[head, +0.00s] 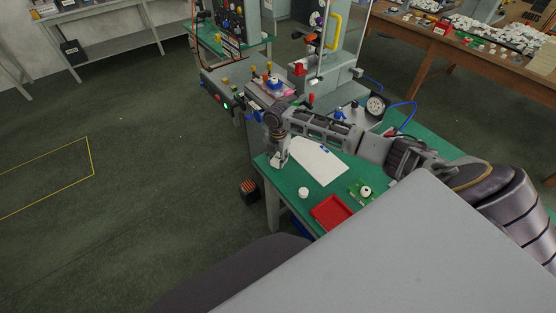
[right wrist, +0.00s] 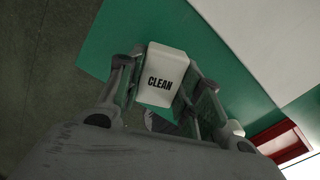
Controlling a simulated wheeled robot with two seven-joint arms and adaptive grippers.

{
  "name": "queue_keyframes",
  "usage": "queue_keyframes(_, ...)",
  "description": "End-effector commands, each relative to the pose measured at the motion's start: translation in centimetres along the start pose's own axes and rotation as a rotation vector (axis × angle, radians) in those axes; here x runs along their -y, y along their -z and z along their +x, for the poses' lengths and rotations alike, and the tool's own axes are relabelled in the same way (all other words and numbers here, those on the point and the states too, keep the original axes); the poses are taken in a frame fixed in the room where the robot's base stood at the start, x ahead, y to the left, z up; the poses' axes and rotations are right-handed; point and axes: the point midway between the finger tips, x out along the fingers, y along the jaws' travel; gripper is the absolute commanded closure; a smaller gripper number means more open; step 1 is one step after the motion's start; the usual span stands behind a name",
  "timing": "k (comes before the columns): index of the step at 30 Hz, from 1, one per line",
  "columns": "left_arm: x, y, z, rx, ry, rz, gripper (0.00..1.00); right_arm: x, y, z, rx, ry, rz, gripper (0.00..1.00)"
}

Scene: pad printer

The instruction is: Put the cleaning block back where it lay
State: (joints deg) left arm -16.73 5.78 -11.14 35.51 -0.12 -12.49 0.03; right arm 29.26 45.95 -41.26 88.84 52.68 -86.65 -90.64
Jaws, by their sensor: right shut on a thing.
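The cleaning block (right wrist: 166,68) is a white block with "CLEAN" printed in black on the face toward the right wrist camera. My right gripper (right wrist: 163,88) is shut on it, with one finger on each side. In the head view my right gripper (head: 280,158) points down over the left corner of the green table, and the block is only a small pale patch at its fingertips. I cannot tell whether the block touches the table. My left gripper is not in view.
The green table (head: 290,181) holds a white sheet (head: 318,165), a small white round piece (head: 303,192), a red tray (head: 331,212) and a green plate (head: 356,189) with a white part. The pad printer (head: 330,62) stands behind. A dark bin (head: 249,188) is on the floor.

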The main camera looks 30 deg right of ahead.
Motion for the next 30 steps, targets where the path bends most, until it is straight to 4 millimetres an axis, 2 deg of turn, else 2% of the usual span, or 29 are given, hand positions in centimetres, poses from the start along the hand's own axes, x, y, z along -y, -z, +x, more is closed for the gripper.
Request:
queue_keyframes(4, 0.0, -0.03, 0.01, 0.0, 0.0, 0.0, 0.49, -0.01, -0.03, 1.0, 0.001, -0.001, 0.001, 0.87)
queue_keyframes(18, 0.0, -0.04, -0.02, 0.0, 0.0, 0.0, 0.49, 0.03, -0.03, 1.39, 0.001, 0.0, 0.001, 0.87)
queue_keyframes(19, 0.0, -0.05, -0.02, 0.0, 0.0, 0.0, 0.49, 0.04, -0.03, 1.38, 0.001, 0.0, 0.001, 0.61)
queue_keyframes(23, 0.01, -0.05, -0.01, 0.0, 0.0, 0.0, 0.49, 0.04, -0.03, 1.38, 0.001, 0.0, 0.001, 0.44)
queue_keyframes(30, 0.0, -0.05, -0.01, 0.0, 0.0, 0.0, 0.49, 0.03, -0.03, 1.37, 0.001, 0.0, 0.001, 0.43)
